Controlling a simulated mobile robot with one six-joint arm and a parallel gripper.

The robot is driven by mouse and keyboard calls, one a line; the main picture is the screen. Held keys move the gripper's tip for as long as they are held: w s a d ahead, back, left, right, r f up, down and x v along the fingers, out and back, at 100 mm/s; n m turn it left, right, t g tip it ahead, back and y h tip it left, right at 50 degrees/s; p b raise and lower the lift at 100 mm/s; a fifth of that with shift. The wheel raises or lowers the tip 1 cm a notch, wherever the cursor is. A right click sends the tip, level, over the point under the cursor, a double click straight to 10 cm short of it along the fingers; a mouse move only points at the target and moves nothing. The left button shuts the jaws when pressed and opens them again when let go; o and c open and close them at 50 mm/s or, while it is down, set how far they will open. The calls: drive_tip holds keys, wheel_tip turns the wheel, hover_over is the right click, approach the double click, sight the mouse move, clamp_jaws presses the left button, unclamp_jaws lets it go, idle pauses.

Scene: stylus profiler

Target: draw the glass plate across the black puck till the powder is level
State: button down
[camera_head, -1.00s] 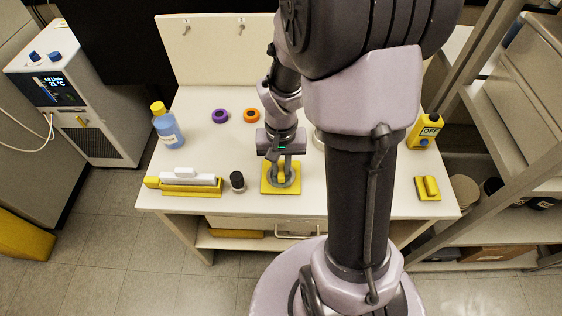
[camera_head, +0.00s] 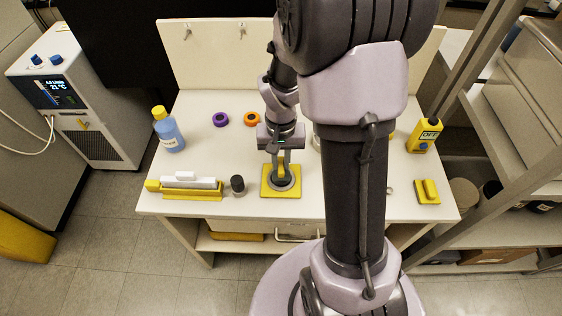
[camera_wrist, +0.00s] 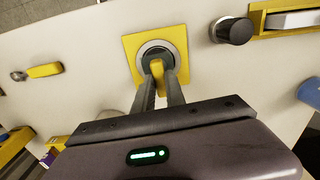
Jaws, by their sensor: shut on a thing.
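A yellow square base (camera_head: 267,192) lies at the front middle of the bench, with a grey ring and the dark puck (camera_head: 285,184) at its centre. In the wrist view the base (camera_wrist: 131,45), ring and puck (camera_wrist: 153,52) show just beyond my fingertips. My gripper (camera_wrist: 158,72) points down over the puck and is shut on a small yellow grip piece (camera_wrist: 157,67). That piece also shows in the head view (camera_head: 281,173). I cannot make out clear glass under it, nor whether it touches the puck. The powder's surface cannot be told.
A black-capped jar (camera_head: 237,185) and a yellow tray with a white block (camera_head: 190,184) stand left of the base. A yellow block (camera_head: 426,191) is at the right.

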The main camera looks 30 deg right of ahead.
drive_tip(key=shift+s+a+b, duration=0.15)
drive_tip(key=shift+s+a, duration=0.25)
drive_tip(key=shift+s, duration=0.25)
drive_tip(key=shift+s+a+b, duration=0.15)
drive_tip(key=shift+s+a, duration=0.2)
drive_tip(key=shift+s, duration=0.25)
drive_tip(key=shift+w, duration=0.15)
drive_tip(key=shift+w+d+p, duration=0.3)
drive_tip(key=shift+w+d, duration=0.45)
drive_tip(key=shift+w, duration=0.35)
drive_tip(key=shift+s+a, duration=0.1)
drive_tip(key=shift+s+a, duration=0.3)
drive_tip(key=shift+s, duration=0.25)
